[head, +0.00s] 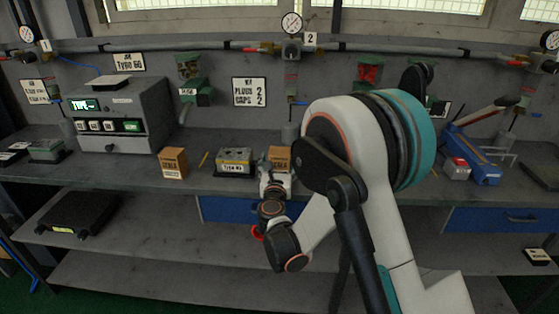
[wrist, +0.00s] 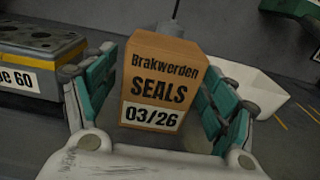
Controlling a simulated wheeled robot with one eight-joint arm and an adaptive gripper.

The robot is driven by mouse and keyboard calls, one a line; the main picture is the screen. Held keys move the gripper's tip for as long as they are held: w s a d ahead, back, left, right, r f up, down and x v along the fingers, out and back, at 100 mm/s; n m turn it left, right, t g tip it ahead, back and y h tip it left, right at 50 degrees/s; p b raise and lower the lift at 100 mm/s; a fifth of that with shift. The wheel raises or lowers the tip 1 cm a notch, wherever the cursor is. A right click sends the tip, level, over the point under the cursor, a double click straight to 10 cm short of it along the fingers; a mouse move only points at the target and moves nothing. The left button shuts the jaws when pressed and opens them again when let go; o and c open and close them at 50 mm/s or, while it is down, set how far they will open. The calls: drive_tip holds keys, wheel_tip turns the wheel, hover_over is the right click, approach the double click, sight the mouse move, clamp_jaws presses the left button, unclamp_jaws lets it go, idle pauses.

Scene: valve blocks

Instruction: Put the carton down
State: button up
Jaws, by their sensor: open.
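The carton (wrist: 165,75) is a brown box labelled "Brakwerden SEALS 03/26". In the wrist view it stands between the two fingers of my gripper (wrist: 160,95), which are open with a gap showing at its sides. In the head view the carton (head: 279,155) is on the workbench (head: 140,176), and its lower part is hidden by my gripper (head: 275,182). Whether its base fully rests on the bench is hidden. A second, similar carton (head: 173,162) stands farther left on the bench.
A metal block marked "Type 60" (wrist: 40,50) stands just left of my gripper. A white tray-like object (wrist: 255,85) is close behind on the right. A grey machine (head: 122,115) stands at the left, and a blue tool (head: 475,160) lies at the right.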

drive_tip(key=s, duration=1)
drive_tip(key=shift+s+a+p, duration=0.2)
drive_tip(key=shift+p, duration=0.25)
